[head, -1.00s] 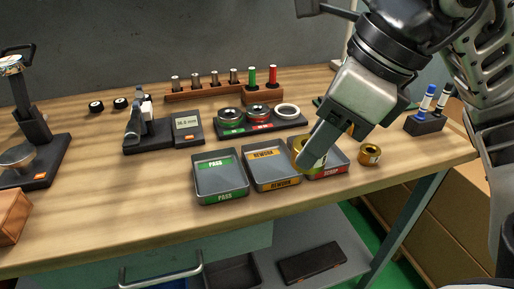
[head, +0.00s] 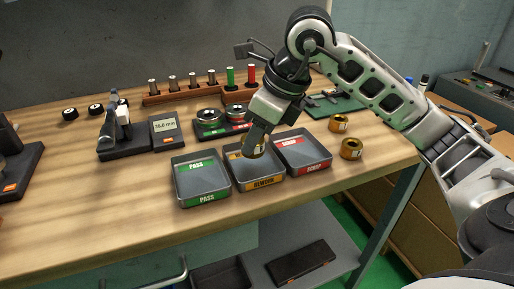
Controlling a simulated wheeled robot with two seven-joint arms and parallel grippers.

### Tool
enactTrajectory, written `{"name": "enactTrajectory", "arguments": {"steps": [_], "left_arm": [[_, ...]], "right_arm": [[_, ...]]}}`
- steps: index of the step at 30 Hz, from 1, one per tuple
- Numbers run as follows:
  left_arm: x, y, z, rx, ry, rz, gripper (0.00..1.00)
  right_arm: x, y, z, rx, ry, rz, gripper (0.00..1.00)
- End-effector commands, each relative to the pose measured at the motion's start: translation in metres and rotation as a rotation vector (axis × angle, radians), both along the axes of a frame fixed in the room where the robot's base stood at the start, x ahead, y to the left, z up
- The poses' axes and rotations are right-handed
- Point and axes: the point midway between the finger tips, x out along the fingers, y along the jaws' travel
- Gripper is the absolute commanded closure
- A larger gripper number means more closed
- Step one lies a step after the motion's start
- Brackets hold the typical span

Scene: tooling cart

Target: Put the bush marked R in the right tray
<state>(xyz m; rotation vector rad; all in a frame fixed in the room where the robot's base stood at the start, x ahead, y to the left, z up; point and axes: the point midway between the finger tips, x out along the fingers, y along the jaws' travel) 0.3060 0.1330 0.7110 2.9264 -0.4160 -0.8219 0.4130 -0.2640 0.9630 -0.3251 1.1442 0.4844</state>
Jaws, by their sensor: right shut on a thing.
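My right gripper (head: 257,139) points down and is shut on a brass-coloured bush (head: 256,149), mostly hidden by the fingers. It holds the bush over the back part of the REWORK tray (head: 263,184), which has an orange label. Any letter on the held bush is not readable. The PASS tray (head: 203,201), with a green label, is to the left and the SCRAP tray (head: 307,169), with a red label, to the right; both look empty. Two more brass bushes, one farther back (head: 339,123) and one nearer (head: 351,148), stand right of the trays, their marks too small to read. My left gripper is out of view.
A digital gauge (head: 165,129) stands behind and left of the trays. A dark holder with rings (head: 209,117) and a wooden rack of pins (head: 180,97) are farther back. A green board (head: 335,105) lies at the back right. The front left tabletop is clear.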

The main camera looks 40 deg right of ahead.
Motion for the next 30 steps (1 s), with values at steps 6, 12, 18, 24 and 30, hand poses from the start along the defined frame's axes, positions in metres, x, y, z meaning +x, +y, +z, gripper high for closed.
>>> {"name": "enactTrajectory", "arguments": {"steps": [6,12,18,24,30], "left_arm": [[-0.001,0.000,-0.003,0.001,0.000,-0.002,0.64],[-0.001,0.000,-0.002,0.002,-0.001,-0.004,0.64],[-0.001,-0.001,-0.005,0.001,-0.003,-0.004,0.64],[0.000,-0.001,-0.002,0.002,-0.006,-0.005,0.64],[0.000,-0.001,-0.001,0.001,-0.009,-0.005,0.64]], "right_arm": [[0.002,-0.001,-0.031,0.001,0.002,-0.001,0.96],[0.002,0.000,-0.032,0.001,-0.002,0.000,0.96],[0.002,0.000,-0.036,0.001,-0.002,0.000,0.96],[0.002,0.000,-0.036,0.001,0.002,-0.001,0.42],[0.002,0.000,-0.035,0.001,0.002,-0.001,0.42]]}}
